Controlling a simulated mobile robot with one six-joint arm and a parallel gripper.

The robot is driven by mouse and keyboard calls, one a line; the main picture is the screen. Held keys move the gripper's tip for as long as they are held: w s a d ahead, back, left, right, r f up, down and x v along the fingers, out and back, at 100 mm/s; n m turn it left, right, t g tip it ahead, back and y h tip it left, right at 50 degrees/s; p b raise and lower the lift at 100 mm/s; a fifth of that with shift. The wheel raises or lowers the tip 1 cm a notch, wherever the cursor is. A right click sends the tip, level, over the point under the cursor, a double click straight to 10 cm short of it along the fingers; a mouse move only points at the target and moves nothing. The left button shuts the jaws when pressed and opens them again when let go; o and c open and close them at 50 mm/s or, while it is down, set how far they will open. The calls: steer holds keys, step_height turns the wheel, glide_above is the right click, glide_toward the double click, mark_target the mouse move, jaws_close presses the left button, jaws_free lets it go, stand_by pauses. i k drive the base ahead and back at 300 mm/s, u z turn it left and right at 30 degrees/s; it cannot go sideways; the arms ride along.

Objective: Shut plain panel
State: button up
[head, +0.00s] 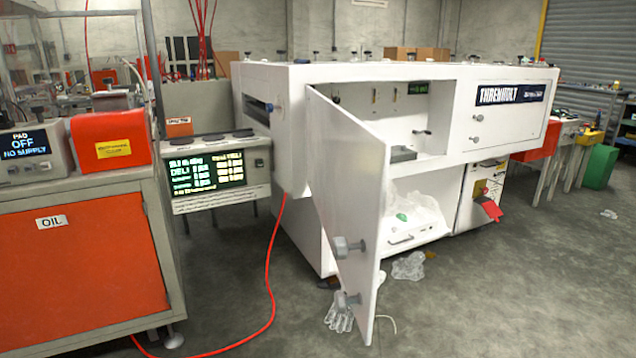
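The plain panel (343,180) is a tall white door without lettering on the big white machine (290,150). It is hinged at its left edge and stands swung well out toward me. The panel hides the left part of the opening. My gripper is not in view.
A panel with a dark label (511,93) is closed at the right. An orange cabinet (85,260) stands at the left. A red hose (270,270) runs over the floor. A clear glove (339,318) and crumpled film (409,266) lie near the panel's foot. Floor at the right is mostly clear.

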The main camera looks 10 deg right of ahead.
mark_target(348, 162)
steer(key=z, duration=0.1)
steer(key=i, duration=0.95)
steer(key=u, duration=0.05)
steer(key=k, duration=1.5)
